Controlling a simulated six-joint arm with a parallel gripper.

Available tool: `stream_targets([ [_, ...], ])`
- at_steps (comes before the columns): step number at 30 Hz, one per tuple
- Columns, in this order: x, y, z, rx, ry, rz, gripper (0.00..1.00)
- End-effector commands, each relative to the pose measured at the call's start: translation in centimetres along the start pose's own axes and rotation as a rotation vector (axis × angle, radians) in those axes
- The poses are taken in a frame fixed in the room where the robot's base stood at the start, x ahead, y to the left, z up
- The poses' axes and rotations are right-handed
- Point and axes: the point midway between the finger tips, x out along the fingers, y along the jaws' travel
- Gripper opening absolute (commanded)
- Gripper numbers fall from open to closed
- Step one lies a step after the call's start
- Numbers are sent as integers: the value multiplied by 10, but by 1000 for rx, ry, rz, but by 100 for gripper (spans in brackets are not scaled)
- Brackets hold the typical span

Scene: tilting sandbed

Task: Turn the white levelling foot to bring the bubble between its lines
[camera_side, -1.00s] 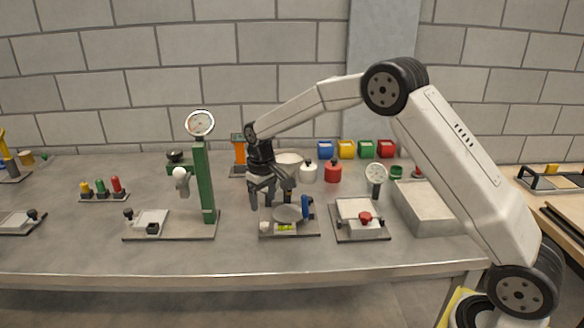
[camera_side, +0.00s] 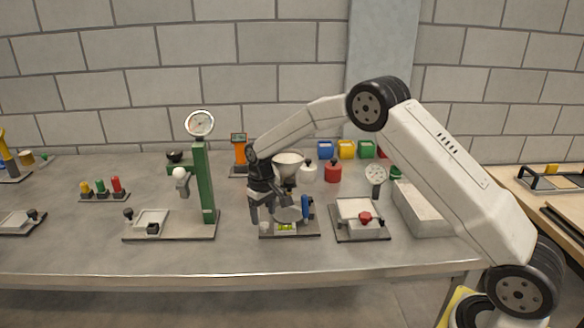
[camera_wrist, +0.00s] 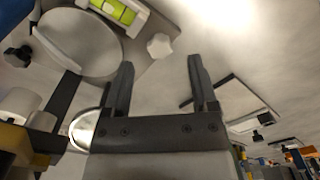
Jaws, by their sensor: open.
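The white levelling foot (camera_side: 264,227) is at the front left corner of a small base plate (camera_side: 309,234). In the wrist view the foot is a lobed white knob (camera_wrist: 160,46). The yellow-green bubble vial (camera_side: 286,227) lies to its right at the plate's front edge. The vial also shows at the top of the wrist view (camera_wrist: 122,10), partly cut off; I cannot tell exactly where its bubble sits. My gripper (camera_wrist: 160,63) is open and empty, pointing down above the foot. The foot appears between and just beyond its fingertips, apart from them.
A round grey dish (camera_wrist: 80,42) and a blue upright part (camera_side: 305,207) stand on the same plate. To the right is a tray with a red knob (camera_side: 365,217). To the left is a green stand with a dial (camera_side: 203,180). A white funnel bowl (camera_side: 288,160) is behind.

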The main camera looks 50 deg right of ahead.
Motion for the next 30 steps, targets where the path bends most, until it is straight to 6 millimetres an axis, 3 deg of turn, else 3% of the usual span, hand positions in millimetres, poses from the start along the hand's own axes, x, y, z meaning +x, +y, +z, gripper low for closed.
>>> stream_targets([
  [9, 27, 0, 0, 0, -1, 1, 75],
  [18, 29, 0, 0, 0, 1, 1, 75],
  [19, 29, 0, 0, 0, 1, 1, 72],
  [26, 29, 0, 0, 0, 1, 1, 0],
  [30, 29, 0, 0, -1, 1, 1, 0],
])
